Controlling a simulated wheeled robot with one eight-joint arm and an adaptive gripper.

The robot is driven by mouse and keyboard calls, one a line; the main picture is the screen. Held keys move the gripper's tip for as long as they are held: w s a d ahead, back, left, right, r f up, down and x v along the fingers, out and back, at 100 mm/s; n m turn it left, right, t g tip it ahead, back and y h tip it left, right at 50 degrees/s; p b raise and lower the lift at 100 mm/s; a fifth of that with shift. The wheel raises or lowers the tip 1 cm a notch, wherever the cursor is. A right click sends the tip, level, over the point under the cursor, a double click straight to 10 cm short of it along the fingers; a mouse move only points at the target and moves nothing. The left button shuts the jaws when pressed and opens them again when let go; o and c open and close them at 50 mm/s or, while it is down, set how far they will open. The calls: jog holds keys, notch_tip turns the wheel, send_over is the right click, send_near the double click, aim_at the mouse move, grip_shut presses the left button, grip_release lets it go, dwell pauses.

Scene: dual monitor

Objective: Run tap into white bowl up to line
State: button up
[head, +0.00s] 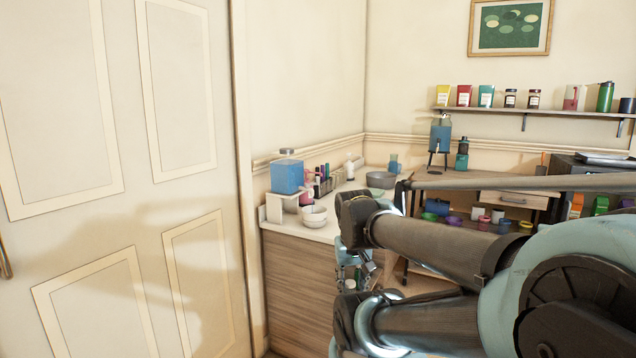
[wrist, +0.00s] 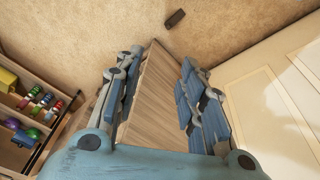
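A white bowl (head: 314,220) stands on the counter in the head view, seemingly stacked with another. Beside it, a blue dispenser (head: 287,177) sits on a low white stand (head: 274,205); its tap is too small to make out. A second blue dispenser (head: 441,136) stands on a black frame farther right. No fill line can be made out on the bowl. My gripper (head: 358,268) is in front of the counter, lower than and right of the bowl. In the wrist view my gripper (wrist: 160,88) is open and empty, its fingers wide apart.
The wooden cabinet front (head: 300,285) lies below the counter (head: 322,235). A grey bowl (head: 381,180) and a caddy of bottles (head: 330,184) stand farther back. A closed door (head: 120,180) fills the left. A small dark object (wrist: 175,18) lies on the floor in the wrist view.

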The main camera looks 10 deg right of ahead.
jog(key=w+r+m+t+h, duration=0.25)
jog(key=w+r, duration=0.45)
jog(key=w, duration=0.4)
jog(key=w+r+m+t+h, duration=0.1)
jog(key=w+r+m+h, duration=0.15)
jog(key=w+r, duration=0.7)
jog(key=w+a+r+t+h, duration=0.1)
jog(key=w+a+t, duration=0.15)
jog(key=w, duration=0.85)
jog(key=m+t+h, duration=0.1)
jog(key=m+t, duration=0.1)
send_near(317, 179)
jog(key=x, duration=1.1)
jog(key=shift+w+r, duration=0.15)
jog(key=shift+a, duration=0.1)
grip_shut()
